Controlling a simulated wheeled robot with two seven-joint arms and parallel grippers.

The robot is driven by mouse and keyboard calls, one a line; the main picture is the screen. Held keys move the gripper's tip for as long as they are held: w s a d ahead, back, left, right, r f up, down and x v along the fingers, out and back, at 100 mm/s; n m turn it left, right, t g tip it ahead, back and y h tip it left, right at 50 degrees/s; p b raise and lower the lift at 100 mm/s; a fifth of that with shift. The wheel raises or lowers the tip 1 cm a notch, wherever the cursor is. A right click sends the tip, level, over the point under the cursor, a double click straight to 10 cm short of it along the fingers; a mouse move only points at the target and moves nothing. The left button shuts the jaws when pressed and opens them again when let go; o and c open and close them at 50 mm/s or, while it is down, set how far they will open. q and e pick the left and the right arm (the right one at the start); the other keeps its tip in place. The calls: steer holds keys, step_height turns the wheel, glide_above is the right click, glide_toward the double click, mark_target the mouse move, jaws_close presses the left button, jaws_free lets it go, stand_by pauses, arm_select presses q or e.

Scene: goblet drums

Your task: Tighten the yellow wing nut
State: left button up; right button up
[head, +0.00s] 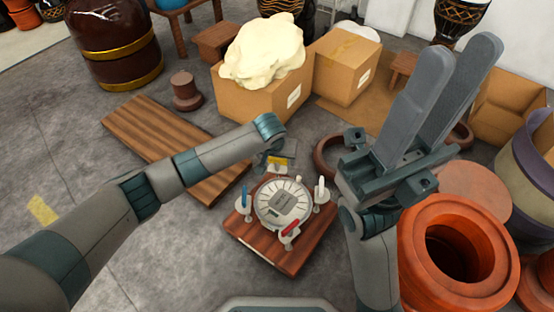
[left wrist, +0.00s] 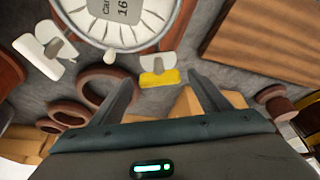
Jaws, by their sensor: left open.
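The yellow wing nut (head: 278,161) is at the far edge of a round white drum-like device (head: 270,212) on a wooden board (head: 243,235). My left gripper (head: 284,152) is just above and beside it, partly covering it. In the left wrist view the yellow wing nut (left wrist: 158,74) lies ahead of my left gripper's open fingers (left wrist: 163,95), roughly between their tips. I cannot tell whether they touch it. My right gripper (head: 455,65) is raised at the right, its fingers apart and empty.
Blue (head: 245,197), white (head: 321,190) and red (head: 290,230) wing nuts sit around the device. Cardboard boxes (head: 262,105) stand behind. An orange-red drum shell (head: 425,250) stands at the right. A striped wooden board (head: 140,130) lies at the left.

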arm_select(q)
steer(key=c, duration=1.1)
steer(key=shift+o, duration=0.2)
